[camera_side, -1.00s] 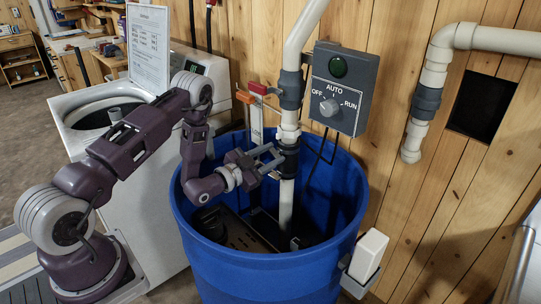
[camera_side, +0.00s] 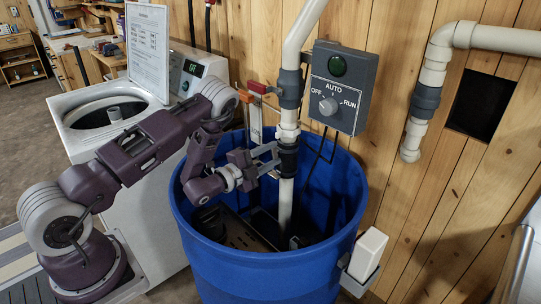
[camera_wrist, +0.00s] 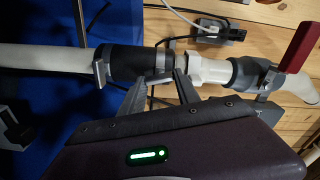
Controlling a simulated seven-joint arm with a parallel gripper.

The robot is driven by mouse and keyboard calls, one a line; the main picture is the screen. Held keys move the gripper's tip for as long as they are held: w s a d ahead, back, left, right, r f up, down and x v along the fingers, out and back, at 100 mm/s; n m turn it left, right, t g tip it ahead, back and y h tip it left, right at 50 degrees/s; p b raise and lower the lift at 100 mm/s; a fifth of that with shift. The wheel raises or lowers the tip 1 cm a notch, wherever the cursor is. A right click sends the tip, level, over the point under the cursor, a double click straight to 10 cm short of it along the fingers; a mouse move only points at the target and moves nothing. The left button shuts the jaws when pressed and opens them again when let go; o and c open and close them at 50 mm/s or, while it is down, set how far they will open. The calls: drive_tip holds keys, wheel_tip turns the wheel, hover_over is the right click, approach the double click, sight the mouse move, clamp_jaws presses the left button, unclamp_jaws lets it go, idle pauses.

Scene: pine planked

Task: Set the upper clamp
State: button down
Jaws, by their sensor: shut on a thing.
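A black rubber coupling (camera_side: 287,163) joins the white standpipe (camera_side: 286,205) above the blue drum. In the wrist view the coupling (camera_wrist: 140,62) lies sideways, with the pipe's upper part to the right. The upper clamp (camera_wrist: 170,52) is a metal band at the coupling's right end. The lower clamp (camera_wrist: 101,66) sits at its left end. My gripper (camera_side: 275,160) reaches the coupling from the left. In the wrist view its fingers (camera_wrist: 160,79) are shut on the upper clamp's small metal fastening; the exact contact is partly hidden.
The blue drum (camera_side: 275,265) surrounds the pipe below. A switch box (camera_side: 342,85) is on the wall at upper right. A red valve handle (camera_wrist: 301,47) sticks out above the coupling. A white washer (camera_side: 150,190) stands left. Open space lies right of the pipe inside the drum.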

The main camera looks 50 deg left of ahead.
sight(272, 155)
drive_tip(key=shift+m, duration=0.4)
drive_tip(key=c, duration=0.9)
unclamp_jaws()
drive_tip(key=s, duration=0.4)
drive_tip(key=shift+s+a+f, duration=0.15)
drive_tip(key=shift+s, duration=1.4)
